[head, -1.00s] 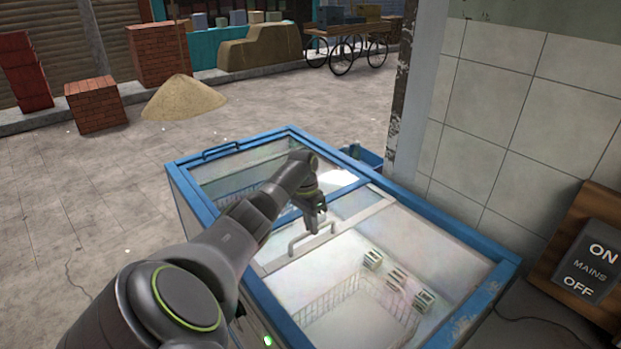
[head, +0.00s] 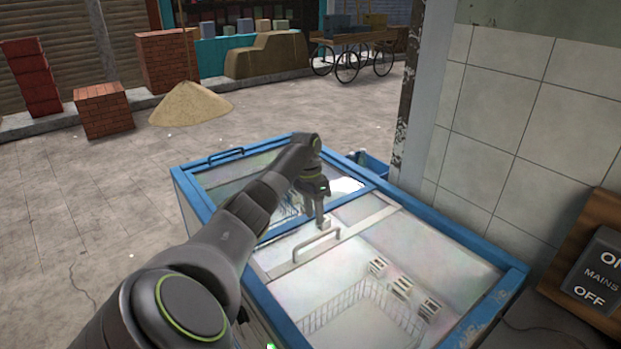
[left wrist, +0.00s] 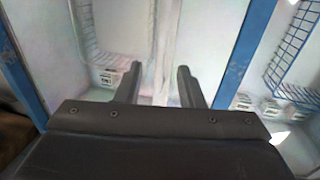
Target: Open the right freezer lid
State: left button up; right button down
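The chest freezer (head: 192,205) has a blue frame and two clear lids. The right lid (head: 425,235) lies on the nearer right half and looks closed, with a pale frame edge and a light handle (head: 317,243). My left gripper (head: 317,222) points down just above that edge, close to the handle's far end; I cannot tell whether it touches. In the left wrist view, the fingers of the left gripper (left wrist: 159,84) are apart, with a pale bar (left wrist: 163,45) passing between and beyond them. My right gripper is in neither view.
The left lid has a blue handle (head: 226,155) at the far left. Wire baskets and small cartons (head: 401,288) show through the glass. A tiled wall (head: 500,150) and a mains switch board (head: 597,270) stand close on the right. Open paving (head: 90,190) lies left.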

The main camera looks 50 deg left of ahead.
pick_arm(q)
notch_tip(320, 180, up, 11)
jog(key=a, duration=0.2)
jog(key=shift+b, duration=0.3)
jog(key=shift+w, duration=0.1)
